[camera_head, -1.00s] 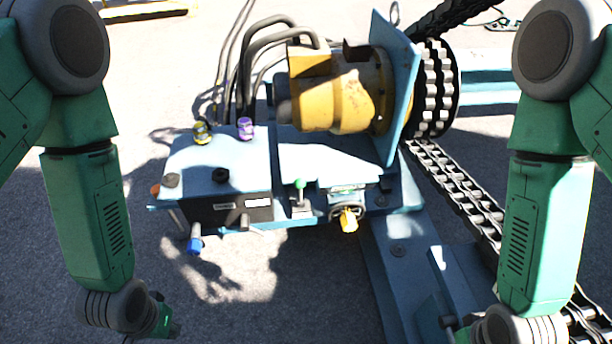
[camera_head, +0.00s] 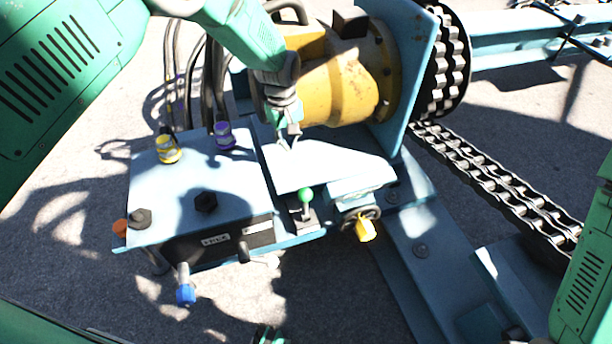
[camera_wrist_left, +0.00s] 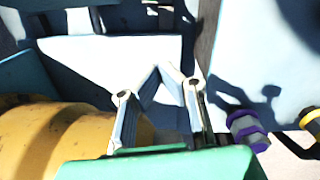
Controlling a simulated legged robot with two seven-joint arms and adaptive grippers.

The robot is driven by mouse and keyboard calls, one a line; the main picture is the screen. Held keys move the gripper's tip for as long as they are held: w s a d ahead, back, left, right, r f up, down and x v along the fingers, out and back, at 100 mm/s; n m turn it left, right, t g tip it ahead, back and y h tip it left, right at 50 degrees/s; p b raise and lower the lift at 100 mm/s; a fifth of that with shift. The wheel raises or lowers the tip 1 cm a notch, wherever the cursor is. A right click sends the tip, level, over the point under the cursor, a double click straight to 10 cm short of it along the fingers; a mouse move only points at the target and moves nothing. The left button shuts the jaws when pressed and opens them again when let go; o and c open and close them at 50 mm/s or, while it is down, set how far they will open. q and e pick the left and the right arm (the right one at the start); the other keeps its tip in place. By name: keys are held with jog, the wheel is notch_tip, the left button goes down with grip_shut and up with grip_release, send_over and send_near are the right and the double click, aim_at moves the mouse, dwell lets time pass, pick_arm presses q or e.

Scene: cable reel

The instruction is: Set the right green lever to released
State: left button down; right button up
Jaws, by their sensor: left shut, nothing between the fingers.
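The green lever (camera_head: 306,196) has a round green knob and stands roughly upright on a small bracket at the front edge of the blue machine. It is the only green-knobbed lever I can make out. My left gripper (camera_head: 289,143) is above the pale blue top plate, behind the lever and slightly to its left, apart from it. The gripper is shut and empty. In the left wrist view its fingers (camera_wrist_left: 163,76) come together over the plate. I cannot make out the lever in that view.
A yellow motor (camera_head: 345,85) stands close behind my left gripper. A yellow-handled valve (camera_head: 366,230) is right of the lever, and a blue-handled valve (camera_head: 185,292) is at front left. Purple (camera_head: 224,136) and yellow (camera_head: 167,150) fittings stand on the control box. Open ground lies in front.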

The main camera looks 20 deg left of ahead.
pick_arm(q)
jog(key=shift+d, duration=0.15)
jog(key=b, duration=0.5)
send_over(305, 205)
jog(key=w+a, duration=0.3)
notch_tip(305, 205, down, 11)
jog(key=shift+w+d+r, duration=0.15)
jog(key=shift+d+r, duration=0.05)
jog(key=shift+d, duration=0.05)
jog(key=shift+a+p, duration=0.15)
jog(key=shift+p, duration=0.15)
